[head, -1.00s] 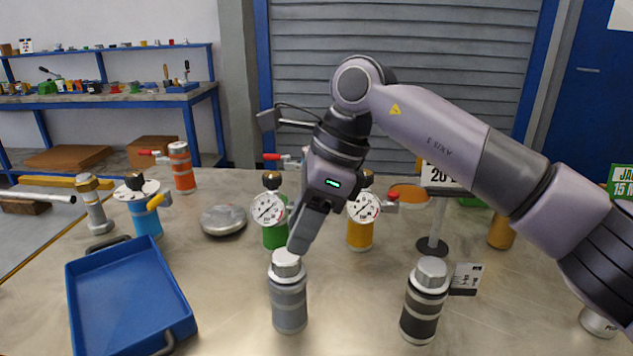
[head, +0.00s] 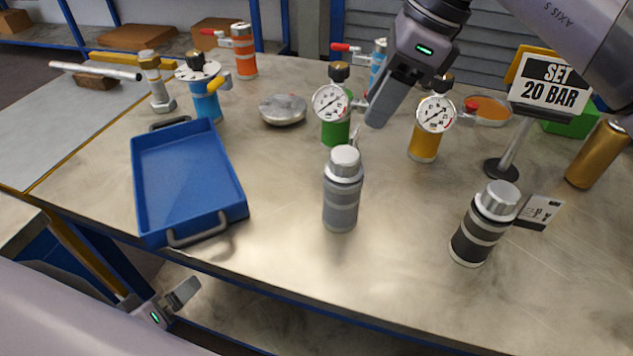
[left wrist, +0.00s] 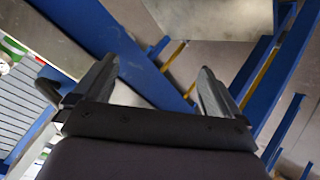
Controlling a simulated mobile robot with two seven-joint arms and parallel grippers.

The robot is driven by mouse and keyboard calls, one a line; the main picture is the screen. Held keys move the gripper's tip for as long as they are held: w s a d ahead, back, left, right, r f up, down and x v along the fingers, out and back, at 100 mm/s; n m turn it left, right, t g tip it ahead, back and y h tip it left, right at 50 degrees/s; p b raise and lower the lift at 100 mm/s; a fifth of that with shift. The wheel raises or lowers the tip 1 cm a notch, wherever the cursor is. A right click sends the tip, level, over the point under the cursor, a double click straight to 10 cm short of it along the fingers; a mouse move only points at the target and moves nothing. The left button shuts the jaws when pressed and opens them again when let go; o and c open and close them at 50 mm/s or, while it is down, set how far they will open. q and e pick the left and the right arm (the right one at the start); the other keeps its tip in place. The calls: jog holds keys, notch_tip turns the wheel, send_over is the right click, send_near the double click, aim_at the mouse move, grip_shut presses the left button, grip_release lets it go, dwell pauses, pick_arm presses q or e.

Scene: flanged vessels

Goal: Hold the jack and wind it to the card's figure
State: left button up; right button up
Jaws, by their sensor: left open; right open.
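The card (head: 549,83) reads "SET 20 BAR" and stands on a post at the right in the head view. A green body with a dial gauge (head: 335,130) and a yellow body with a dial gauge (head: 425,143) stand upright mid-table; which one is the jack I cannot tell. Red-tipped levers show beside the gauges. My right gripper (head: 384,100) is open and empty in front of the gap between the two gauges, its fingers overlapping in this view. My left gripper (head: 176,303) is open and empty, low beyond the table's front edge; its two fingers show in the left wrist view (left wrist: 158,68).
A grey capped bottle (head: 342,195) and a black capped bottle (head: 482,228) stand near the front, a small label (head: 540,211) beside the black one. A blue tray (head: 188,185) lies left. A blue valve-topped cylinder (head: 205,92) and round metal lid (head: 283,110) are behind. The front middle is clear.

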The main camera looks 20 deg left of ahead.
pick_arm(q)
jog(key=s+a+r+n+y, duration=0.2)
jog(key=s+a+r+n, duration=0.1)
jog(key=a+r+n, duration=0.25)
notch_tip(320, 180, up, 13)
jog(key=n+t+h, duration=0.6)
jog(key=n+h, duration=0.6)
jog(key=n, duration=0.7)
send_over(328, 213)
jog(key=a+v, duration=0.1)
jog(key=v, duration=0.3)
jog(key=shift+w+d+r, duration=0.2)
jog(key=shift+w+r, duration=0.05)
jog(key=shift+w, duration=0.1)
jog(key=m, duration=0.1)
jog(key=d+m, duration=0.1)
jog(key=m, duration=0.1)
jog(key=shift+w+f, duration=0.15)
jog(key=shift+w, duration=0.2)
jog(key=shift+m, duration=0.35)
jog(key=f, duration=0.8)
jog(key=shift+w+d+f, duration=0.15)
jog(key=shift+w+d, duration=0.15)
jog(key=x, duration=0.5)
jog(key=shift+w, duration=0.1)
jog(key=shift+x, duration=0.95)
